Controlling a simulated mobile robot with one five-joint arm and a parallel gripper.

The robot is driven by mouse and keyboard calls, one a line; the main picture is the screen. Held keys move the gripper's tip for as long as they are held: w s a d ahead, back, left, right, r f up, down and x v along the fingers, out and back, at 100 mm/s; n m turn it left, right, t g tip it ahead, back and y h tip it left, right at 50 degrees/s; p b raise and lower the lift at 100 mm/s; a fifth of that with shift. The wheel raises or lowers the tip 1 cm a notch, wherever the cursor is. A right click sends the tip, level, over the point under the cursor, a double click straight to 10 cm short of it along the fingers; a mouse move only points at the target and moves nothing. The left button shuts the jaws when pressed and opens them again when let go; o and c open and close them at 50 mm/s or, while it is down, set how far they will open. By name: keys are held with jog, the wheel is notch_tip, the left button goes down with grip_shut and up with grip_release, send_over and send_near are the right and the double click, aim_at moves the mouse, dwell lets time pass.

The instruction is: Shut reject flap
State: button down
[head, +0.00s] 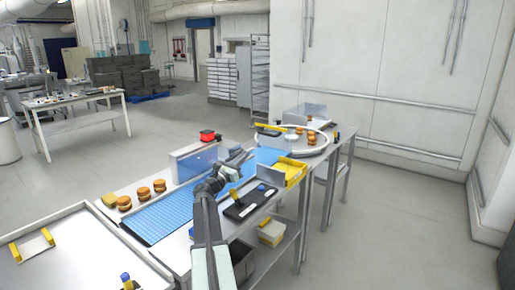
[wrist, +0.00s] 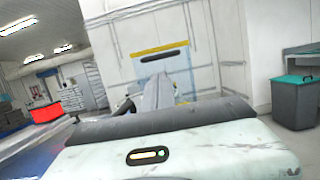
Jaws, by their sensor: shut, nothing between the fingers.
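My gripper (head: 241,158) is over the blue belt in the head view, with its fingers shut and empty. The shut fingers also show in the wrist view (wrist: 158,92), pointing away from the camera. Ahead of them in the wrist view is a pale blue panel with a yellow top edge (wrist: 160,48) and a dark slot; it looks like the reject flap. In the head view a yellow strip (head: 270,129) at the belt's far end may be the same part. I cannot tell its exact angle, and my fingers hide its lower part. No contact with it shows.
The blue belt (head: 166,214) runs along the bench. A clear guard (head: 190,163) stands beside it. Filled rounds (head: 124,203) lie at its left, others on a round table (head: 318,138). A yellow bin (head: 292,172) and a red box (head: 208,135) flank the belt.

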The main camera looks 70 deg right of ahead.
jog(key=p+x, duration=0.3)
jog(key=x, duration=1)
jog(key=shift+d+r+p, duration=0.15)
jog(key=shift+d+p, duration=0.1)
jog(key=shift+p, duration=0.1)
jog(key=shift+s+a, duration=0.1)
jog(key=shift+s, duration=0.1)
